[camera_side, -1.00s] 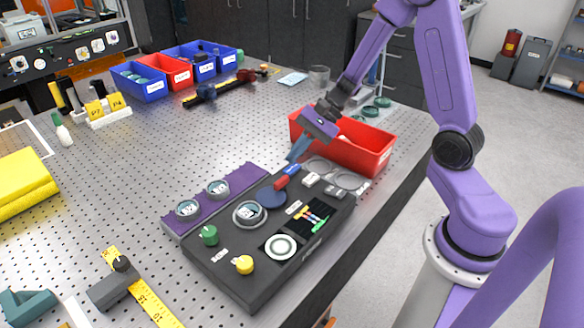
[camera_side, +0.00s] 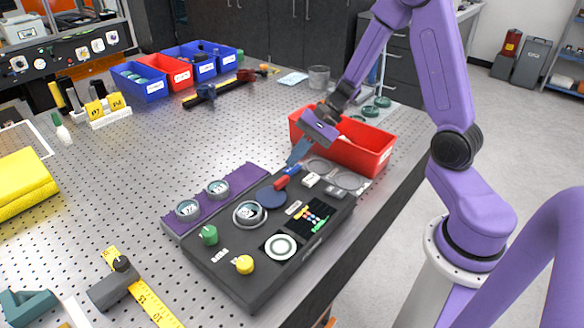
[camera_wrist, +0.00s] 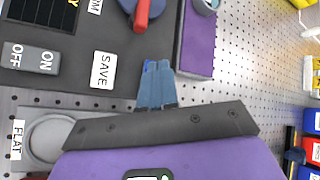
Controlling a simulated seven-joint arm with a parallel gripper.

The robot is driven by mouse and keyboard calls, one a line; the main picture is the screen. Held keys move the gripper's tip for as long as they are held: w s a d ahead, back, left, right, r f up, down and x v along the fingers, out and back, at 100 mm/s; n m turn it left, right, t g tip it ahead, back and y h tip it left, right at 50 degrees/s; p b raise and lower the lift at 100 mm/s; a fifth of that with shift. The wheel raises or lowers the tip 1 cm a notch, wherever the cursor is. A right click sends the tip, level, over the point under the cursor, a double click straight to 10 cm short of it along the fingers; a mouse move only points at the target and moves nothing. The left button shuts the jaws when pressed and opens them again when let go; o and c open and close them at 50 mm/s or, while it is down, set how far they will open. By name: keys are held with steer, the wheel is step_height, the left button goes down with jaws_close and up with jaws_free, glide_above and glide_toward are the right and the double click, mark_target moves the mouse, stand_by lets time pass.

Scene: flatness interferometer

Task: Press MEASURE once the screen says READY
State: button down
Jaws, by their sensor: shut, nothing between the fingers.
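The black instrument panel (camera_side: 240,280) lies on the perforated table. Its small screen (camera_side: 312,216) shows coloured marks on black; I cannot read READY on it. Part of the screen (camera_wrist: 42,12) shows at that view's upper left.
Close by are a red lever (camera_side: 281,183) on a blue disc (camera_side: 270,198), a SAVE key (camera_wrist: 103,70) and an ON/OFF switch (camera_wrist: 31,58). A purple strip (camera_side: 244,176) with two gauges adjoins the panel. A red bin (camera_side: 365,155) stands behind my gripper.

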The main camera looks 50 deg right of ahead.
mark_target(296, 167)
steer(key=shift+f, duration=0.4)
stand_by(0.3)
steer(key=shift+r, duration=0.9)
steer(key=shift+r, duration=2.5)
